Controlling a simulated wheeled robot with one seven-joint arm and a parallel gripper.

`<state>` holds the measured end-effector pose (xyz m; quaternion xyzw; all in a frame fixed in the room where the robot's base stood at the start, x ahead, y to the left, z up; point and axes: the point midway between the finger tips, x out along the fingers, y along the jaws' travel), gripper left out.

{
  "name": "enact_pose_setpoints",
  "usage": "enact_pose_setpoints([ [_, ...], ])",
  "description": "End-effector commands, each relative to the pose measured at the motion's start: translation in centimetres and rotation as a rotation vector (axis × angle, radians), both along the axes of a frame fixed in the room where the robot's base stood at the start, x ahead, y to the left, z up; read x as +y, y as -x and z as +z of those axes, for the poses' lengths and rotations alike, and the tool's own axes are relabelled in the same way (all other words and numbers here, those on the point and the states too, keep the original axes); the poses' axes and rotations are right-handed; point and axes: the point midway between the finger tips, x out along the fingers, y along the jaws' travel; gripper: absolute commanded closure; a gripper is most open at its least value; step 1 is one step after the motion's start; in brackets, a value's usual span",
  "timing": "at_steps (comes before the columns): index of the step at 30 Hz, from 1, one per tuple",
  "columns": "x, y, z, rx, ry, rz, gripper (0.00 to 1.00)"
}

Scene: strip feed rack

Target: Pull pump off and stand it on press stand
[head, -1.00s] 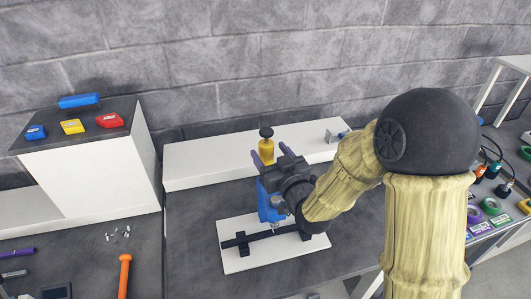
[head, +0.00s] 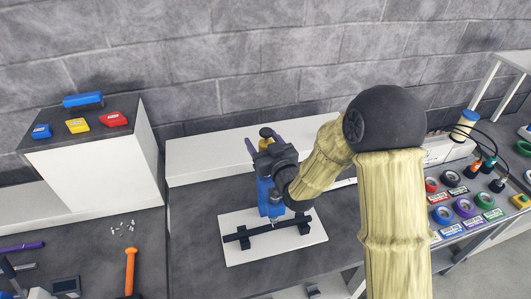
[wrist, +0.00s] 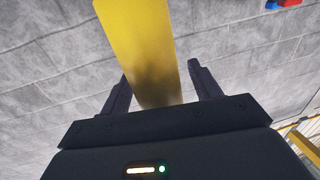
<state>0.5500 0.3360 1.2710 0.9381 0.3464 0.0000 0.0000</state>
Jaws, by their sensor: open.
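In the head view only a little of the yellow body (head: 264,144) shows behind my dark wrist. A blue upright device (head: 268,195) stands at a black rail on a white plate (head: 300,246); it may be the press stand, but I cannot tell.
A long white ledge (head: 205,160) runs along the wall behind. A white cabinet (head: 95,172) with coloured blocks is at the left, near an orange-handled tool (head: 130,268). At the right a bench holds coloured rings, cables and a white cylinder (head: 464,125).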

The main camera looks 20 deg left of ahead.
Motion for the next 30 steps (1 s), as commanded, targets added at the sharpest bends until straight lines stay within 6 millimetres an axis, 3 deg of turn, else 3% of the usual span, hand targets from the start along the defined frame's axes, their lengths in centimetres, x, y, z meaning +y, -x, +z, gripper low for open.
enact_pose_setpoints([
  [13,-0.03,0.04,-0.05,0.0,0.0,0.0,0.37],
  [22,-0.05,0.04,-0.06,0.001,0.001,0.0,0.96],
  [30,-0.15,-0.02,0.1,-0.001,-0.001,-0.002,0.97],
])
